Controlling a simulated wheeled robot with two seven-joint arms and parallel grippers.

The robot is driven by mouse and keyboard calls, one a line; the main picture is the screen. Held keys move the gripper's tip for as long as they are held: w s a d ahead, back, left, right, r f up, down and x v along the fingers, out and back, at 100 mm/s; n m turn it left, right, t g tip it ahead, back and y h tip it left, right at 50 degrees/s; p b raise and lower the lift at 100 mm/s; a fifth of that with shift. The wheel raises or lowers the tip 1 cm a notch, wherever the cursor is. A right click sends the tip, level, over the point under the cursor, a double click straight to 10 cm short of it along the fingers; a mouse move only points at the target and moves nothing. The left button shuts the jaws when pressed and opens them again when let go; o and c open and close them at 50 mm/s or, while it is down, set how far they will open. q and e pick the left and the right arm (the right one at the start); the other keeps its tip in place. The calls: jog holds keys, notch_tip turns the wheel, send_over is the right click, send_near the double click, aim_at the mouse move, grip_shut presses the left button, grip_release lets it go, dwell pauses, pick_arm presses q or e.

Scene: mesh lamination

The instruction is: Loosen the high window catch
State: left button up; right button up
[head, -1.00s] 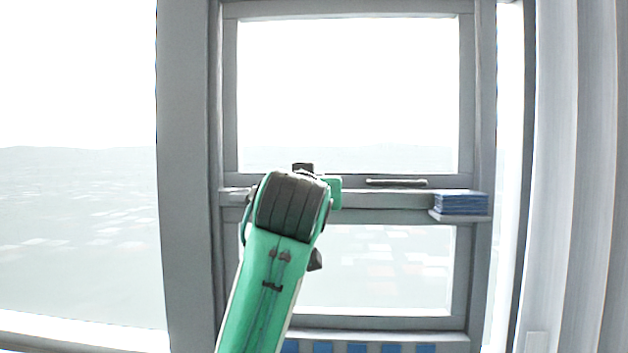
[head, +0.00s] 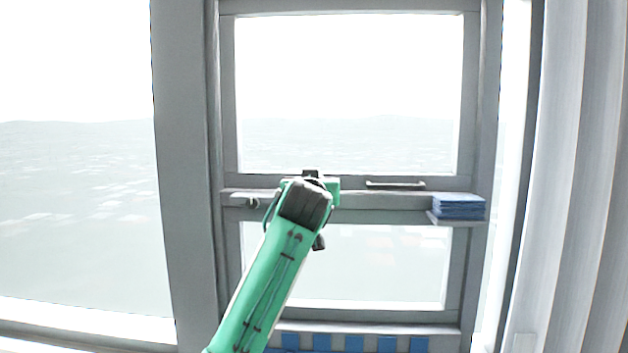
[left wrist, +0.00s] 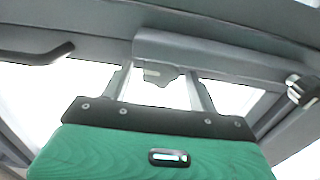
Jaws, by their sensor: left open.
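The window's grey middle rail (head: 390,200) crosses the head view. A small dark fitting (head: 250,202) sits on its left part. In the left wrist view, a dark knob-like fitting (left wrist: 303,88) is at the right edge. I cannot tell which fitting is the catch. My left gripper (left wrist: 158,72) is open, its two fingers spread and pointing at a grey bar (left wrist: 220,55). A small pale piece shows between the fingers; I cannot tell if they touch anything. In the head view my green left arm hides the fingers and the rail's middle.
A slim pull handle (head: 395,185) lies right of my gripper on the upper sash. A stack of blue pieces (head: 458,206) stands on a small ledge at right. Pale curtain folds (head: 570,180) hang far right. Blue squares (head: 355,343) line the bottom.

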pick_arm(q)
jog(key=c, duration=1)
jog(key=shift+f+n+b, duration=0.2)
jog(key=shift+n+b, duration=0.8)
jog(key=shift+b, duration=0.25)
jog(key=shift+r+n+b, duration=0.2)
jog(key=shift+n+b, duration=0.3)
jog(key=shift+n, duration=0.6)
jog(key=shift+a, duration=0.1)
jog(key=o, duration=1)
